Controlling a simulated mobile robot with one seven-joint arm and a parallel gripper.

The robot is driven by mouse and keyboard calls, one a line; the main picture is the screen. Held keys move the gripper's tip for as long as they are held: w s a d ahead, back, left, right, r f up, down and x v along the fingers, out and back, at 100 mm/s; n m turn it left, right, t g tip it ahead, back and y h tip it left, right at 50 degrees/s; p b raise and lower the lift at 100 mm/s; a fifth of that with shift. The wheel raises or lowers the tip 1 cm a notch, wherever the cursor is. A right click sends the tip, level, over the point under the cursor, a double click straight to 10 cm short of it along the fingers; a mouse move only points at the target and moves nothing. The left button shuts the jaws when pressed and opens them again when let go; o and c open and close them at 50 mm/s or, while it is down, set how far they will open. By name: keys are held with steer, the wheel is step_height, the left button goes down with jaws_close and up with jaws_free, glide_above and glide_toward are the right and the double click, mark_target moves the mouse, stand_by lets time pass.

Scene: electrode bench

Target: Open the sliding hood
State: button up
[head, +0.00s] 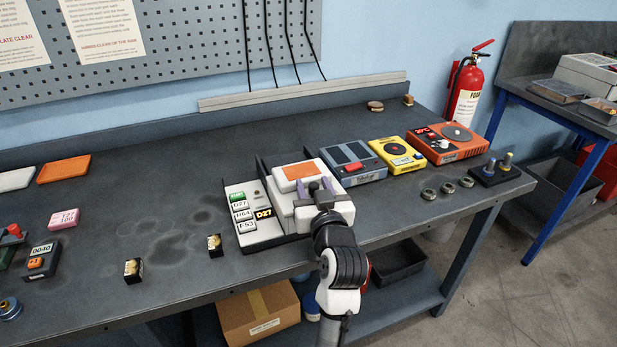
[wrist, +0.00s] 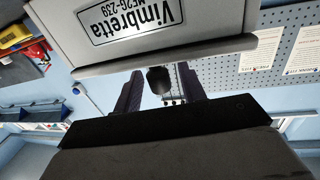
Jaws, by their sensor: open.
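The bench device with the sliding hood stands near the front edge of the bench. The pale grey hood (head: 283,203) has an orange panel (head: 299,172) on top, and my gripper and wrist hide part of it. In the wrist view, the hood's face (wrist: 190,18) carries a "Vimbretta" label. A dark knob (wrist: 159,80) shows below that face, between my two fingers. My gripper (head: 316,190) is open at the hood, with its fingers on either side of the knob; I cannot tell whether they touch it. The device's button panel (head: 247,233) is left of the hood and shows D27.
Right of the hood stand a blue-grey device (head: 351,164), a yellow device (head: 398,155) and an orange device (head: 446,145). Two small black-and-gold blocks (head: 133,270) (head: 214,244) sit left of it near the front edge. The bench behind it is mostly clear.

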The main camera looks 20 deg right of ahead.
mark_target(306, 177)
steer(key=shift+w, duration=0.15)
steer(key=shift+r, duration=0.1)
jaws_close()
steer(key=shift+w, duration=2.45)
jaws_free()
